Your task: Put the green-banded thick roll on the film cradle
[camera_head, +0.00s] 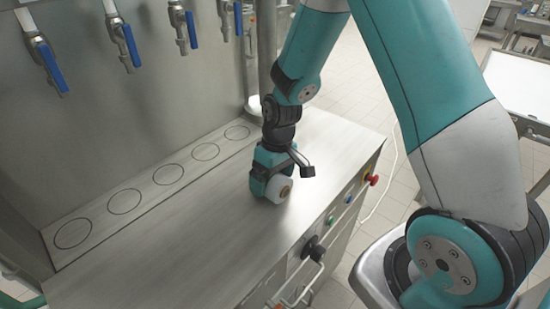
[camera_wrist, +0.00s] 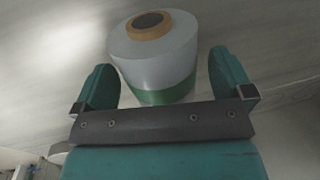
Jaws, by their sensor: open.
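The thick roll (camera_wrist: 150,68) is white with an orange-brown core and a green band near its lower end in the wrist view. In the head view the roll (camera_head: 278,190) is on the steel counter near its front edge, partly hidden by my gripper (camera_head: 268,178). My gripper is open, with one finger on each side of the roll in the wrist view. A gap shows on the right side; whether the left finger touches the roll I cannot tell. I cannot make out a film cradle in either view.
The steel counter (camera_head: 185,250) is clear to the left of the roll. Several marked circles (camera_head: 124,201) run along its back, below blue-handled taps (camera_head: 127,47). Knobs and a red button (camera_head: 373,180) stick out from the counter's front. A white surface (camera_head: 515,90) stands at the right.

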